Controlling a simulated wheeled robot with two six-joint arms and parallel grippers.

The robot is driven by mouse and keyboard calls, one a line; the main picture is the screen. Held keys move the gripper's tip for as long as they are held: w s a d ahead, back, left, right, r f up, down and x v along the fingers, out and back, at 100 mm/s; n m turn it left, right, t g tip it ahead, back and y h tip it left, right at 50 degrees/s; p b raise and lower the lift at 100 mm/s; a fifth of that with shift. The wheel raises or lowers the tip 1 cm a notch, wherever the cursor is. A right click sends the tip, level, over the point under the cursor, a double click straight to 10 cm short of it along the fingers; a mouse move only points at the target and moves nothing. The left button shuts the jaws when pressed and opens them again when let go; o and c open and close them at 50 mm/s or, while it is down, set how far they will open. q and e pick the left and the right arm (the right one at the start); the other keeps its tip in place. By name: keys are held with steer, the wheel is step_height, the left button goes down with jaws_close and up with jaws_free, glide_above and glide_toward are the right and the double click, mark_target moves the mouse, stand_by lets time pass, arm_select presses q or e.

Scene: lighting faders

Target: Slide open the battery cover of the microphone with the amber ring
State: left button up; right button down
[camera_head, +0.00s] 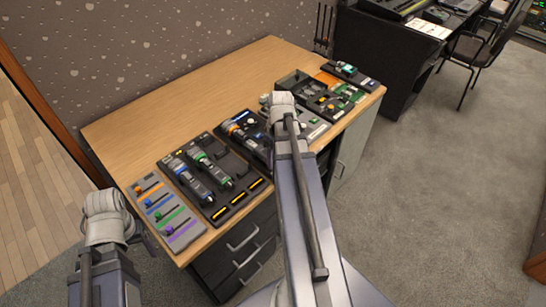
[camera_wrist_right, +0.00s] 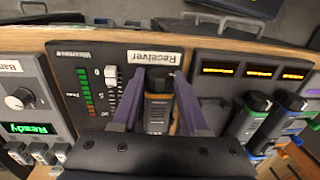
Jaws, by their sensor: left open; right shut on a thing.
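A dark microphone with an amber band (camera_wrist_right: 157,98) lies in the receiver panel, under the "Receiver" label in the right wrist view. My right gripper (camera_wrist_right: 158,76) has a finger on each side of its body and is shut on it. In the head view this microphone (camera_head: 240,128) is partly hidden by my right arm. I cannot make out its battery cover. My left gripper (camera_head: 140,236) is open and empty, off the desk's front left corner, far from the microphone.
Microphones with blue (camera_head: 192,182) and green (camera_head: 212,170) rings lie in a dark tray left of the receiver panel. A grey fader panel (camera_head: 182,230) is at the desk's left end. Electronics trays (camera_head: 330,108) fill the right. The back of the desk is clear.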

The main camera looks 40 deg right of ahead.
steer(key=shift+c, duration=1.7)
jaws_free()
steer(key=shift+s, duration=0.1)
steer(key=r+p, duration=0.7)
steer(key=p, duration=0.1)
steer(key=shift+d+r, duration=0.35)
steer(key=shift+r, duration=0.05)
